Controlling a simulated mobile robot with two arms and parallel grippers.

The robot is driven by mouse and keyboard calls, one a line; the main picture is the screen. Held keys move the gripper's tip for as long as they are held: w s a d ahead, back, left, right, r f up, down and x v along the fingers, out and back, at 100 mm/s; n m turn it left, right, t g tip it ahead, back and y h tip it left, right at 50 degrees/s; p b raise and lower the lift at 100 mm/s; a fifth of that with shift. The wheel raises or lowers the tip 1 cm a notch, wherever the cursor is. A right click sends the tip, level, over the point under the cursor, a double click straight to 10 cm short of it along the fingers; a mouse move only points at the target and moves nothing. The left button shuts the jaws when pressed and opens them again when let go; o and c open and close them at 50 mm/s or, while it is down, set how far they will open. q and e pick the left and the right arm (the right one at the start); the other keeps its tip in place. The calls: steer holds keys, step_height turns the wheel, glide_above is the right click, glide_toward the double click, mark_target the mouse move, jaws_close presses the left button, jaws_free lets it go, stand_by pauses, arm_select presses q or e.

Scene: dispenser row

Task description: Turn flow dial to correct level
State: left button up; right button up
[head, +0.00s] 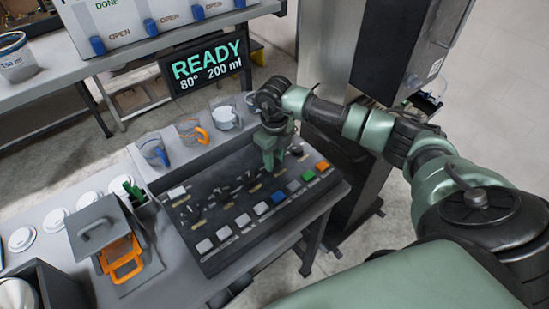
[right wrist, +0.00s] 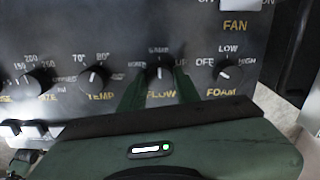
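The flow dial (right wrist: 160,73) is a round black knob above the yellow FLOW label in the right wrist view. Its light pointer mark points roughly up, towards a small blurred top label. My right gripper (right wrist: 158,88) has its two green fingers apart, one on each side of the dial. Whether they touch it I cannot tell. In the head view my right gripper (head: 270,168) reaches down onto the black control panel (head: 285,210) and hides this dial. My left gripper is not in view.
The TEMP dial (right wrist: 94,79) is left of the flow dial and the FOAM dial (right wrist: 228,70) is right. A display (head: 207,66) reads READY, 80°, 200 ml. Coloured buttons line the panel's front. Cups (head: 190,131) stand behind it; an orange-handled holder (head: 122,257) is left.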

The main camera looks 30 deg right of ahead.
jaws_close()
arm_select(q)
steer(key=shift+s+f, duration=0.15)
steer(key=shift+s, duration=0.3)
arm_select(e)
steer(key=shift+m, duration=0.3)
steer(key=m+b, duration=0.1)
steer(key=m, duration=0.2)
steer(key=shift+b, duration=0.4)
steer(key=m+b, duration=0.1)
steer(key=m, duration=0.4)
steer(key=shift+w, duration=0.1)
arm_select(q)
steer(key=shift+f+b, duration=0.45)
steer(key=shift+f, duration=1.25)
arm_select(e)
steer(key=shift+r+m, duration=0.1)
steer(key=shift+m, duration=1.5)
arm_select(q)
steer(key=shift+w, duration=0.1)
